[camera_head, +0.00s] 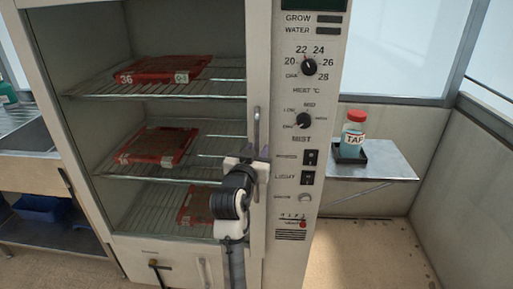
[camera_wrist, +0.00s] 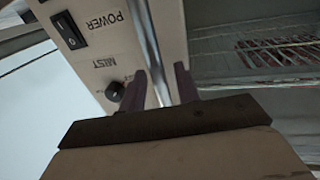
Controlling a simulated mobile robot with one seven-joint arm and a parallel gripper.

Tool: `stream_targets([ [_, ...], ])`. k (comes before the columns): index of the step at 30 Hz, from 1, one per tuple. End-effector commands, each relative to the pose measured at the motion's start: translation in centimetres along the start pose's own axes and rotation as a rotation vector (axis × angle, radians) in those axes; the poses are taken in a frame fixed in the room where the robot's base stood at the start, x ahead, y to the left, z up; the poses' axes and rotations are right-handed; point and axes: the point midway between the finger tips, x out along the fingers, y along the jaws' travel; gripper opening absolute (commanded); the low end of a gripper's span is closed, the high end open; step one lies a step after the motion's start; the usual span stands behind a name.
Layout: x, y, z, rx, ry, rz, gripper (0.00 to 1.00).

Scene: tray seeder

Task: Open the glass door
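The glass door (camera_head: 258,65) fronts the tall pale cabinet and appears closed; racks and red trays show through it. Its vertical metal handle (camera_head: 256,128) is on the right side of the door. My gripper (camera_head: 252,156) is at the handle's lower part. In the wrist view the handle bar (camera_wrist: 150,48) runs down between the two dark fingers of my gripper (camera_wrist: 162,86). The fingers stand apart on either side of the bar, with narrow gaps showing.
A control panel (camera_head: 302,150) with knobs and switches is right of the door. A small metal shelf (camera_head: 385,165) with a red-capped bottle (camera_head: 353,135) stands further right. A sink bench (camera_head: 30,145) is at left. The floor at right is clear.

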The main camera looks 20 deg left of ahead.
Motion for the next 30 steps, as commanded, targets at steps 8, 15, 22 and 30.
stream_targets([
  [8,0.47,-0.01,0.03,0.0,0.001,-0.001,0.32],
  [15,0.45,-0.02,0.03,0.0,0.001,-0.001,0.11],
  [22,0.44,-0.02,0.02,0.0,0.0,-0.001,0.0],
  [30,0.22,0.02,0.08,-0.001,0.0,0.006,0.0],
])
